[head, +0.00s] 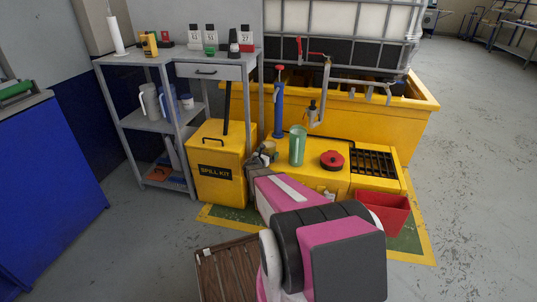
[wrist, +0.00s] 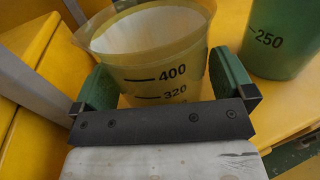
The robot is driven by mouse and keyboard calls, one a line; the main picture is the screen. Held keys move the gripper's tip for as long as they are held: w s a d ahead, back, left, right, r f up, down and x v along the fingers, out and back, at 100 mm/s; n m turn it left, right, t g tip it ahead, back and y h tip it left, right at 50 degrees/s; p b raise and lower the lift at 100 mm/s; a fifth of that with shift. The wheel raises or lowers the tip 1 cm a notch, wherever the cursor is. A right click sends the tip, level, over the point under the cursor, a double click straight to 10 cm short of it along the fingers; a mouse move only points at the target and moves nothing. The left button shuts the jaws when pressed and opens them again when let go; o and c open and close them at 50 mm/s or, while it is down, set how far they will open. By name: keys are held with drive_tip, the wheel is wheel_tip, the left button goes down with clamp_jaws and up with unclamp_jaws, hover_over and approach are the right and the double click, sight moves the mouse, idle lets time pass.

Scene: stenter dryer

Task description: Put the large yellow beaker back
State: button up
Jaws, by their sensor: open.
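The large yellow beaker (wrist: 150,50) is translucent, with 400 and 320 marks, and stands upright with its rim up in the wrist view. In the head view only its upper part (head: 269,147) shows above my gripper, at the left end of the low yellow bench (head: 320,180). My gripper (wrist: 162,68) is open, with a green-padded finger on each side of the beaker; I cannot tell whether either pad touches it. In the head view my gripper (head: 262,157) is partly hidden behind the arm. The beaker's base is hidden.
A green beaker (head: 297,146), marked 250 in the wrist view (wrist: 280,38), stands close to the right. A red round can (head: 332,160) and blue pump (head: 279,108) are nearby. The spill kit bin (head: 217,185) and grey shelf (head: 140,118) are left.

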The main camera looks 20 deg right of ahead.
drive_tip(key=v, duration=1.1)
drive_tip(key=s+r+m+g+y, duration=0.2)
drive_tip(key=s+r+m+g, duration=0.15)
drive_tip(key=s+m, duration=0.45)
drive_tip(key=s+r+m+g+y, duration=0.2)
drive_tip(key=s+m+g, duration=0.3)
drive_tip(key=s+m, duration=0.2)
drive_tip(key=s+a+r+m+g+y, duration=0.1)
drive_tip(key=s+a+r+m+y, duration=0.2)
drive_tip(key=s+a+m+y, duration=0.2)
drive_tip(key=s+a+r+m+g+y, duration=0.1)
drive_tip(key=s+a+r+m+y, duration=0.2)
drive_tip(key=s+a+m+y, duration=0.2)
drive_tip(key=s+a, duration=0.2)
drive_tip(key=a, duration=0.2)
drive_tip(key=shift+a+r+m, duration=0.15)
drive_tip(key=shift+r+m, duration=0.05)
drive_tip(key=shift+m, duration=0.1)
